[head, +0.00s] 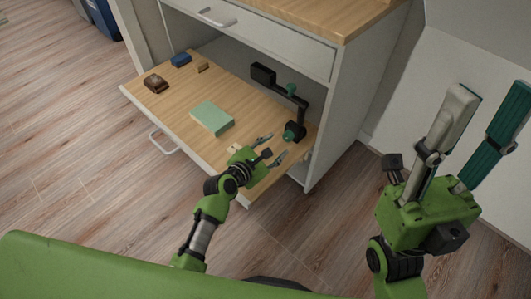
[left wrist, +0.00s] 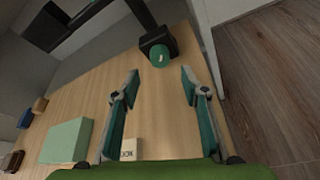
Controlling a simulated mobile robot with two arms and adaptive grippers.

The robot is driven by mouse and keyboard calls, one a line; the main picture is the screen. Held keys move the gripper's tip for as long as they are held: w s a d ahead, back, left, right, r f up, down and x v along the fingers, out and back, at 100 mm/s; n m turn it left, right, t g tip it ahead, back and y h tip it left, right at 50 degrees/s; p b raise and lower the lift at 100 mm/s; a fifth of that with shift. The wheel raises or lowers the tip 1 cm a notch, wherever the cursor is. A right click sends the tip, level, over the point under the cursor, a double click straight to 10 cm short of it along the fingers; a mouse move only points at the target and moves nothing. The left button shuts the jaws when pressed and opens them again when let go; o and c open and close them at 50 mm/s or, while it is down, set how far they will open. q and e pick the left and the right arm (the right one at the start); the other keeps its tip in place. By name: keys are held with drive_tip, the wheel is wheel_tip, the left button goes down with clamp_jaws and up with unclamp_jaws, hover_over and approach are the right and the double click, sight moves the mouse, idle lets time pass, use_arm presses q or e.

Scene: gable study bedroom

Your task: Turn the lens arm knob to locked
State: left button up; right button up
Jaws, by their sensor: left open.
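The lens arm (head: 301,104) is a black jointed stand on the pulled-out wooden shelf, with a dark rectangular head (head: 263,75) at its upper left. It has a small green knob (head: 291,89) up on the arm and a larger green knob (head: 293,128) low on its black base. In the left wrist view the low knob (left wrist: 159,57) has a small pale mark and sits just beyond my fingertips, roughly centred between them. My left gripper (head: 275,147) is open and empty, apart from the knob. My right gripper (head: 488,92) is open and empty, away at the right.
On the pull-out shelf (head: 160,107) lie a green block (head: 212,117), a brown item (head: 155,83), a blue item (head: 181,60) and a small tan block (head: 203,67). A small lettered pale tile (left wrist: 131,148) lies under my left gripper. The cabinet side (head: 343,100) stands right of the lens arm.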

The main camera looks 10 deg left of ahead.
use_arm(q)
drive_tip(key=shift+v, duration=2.75)
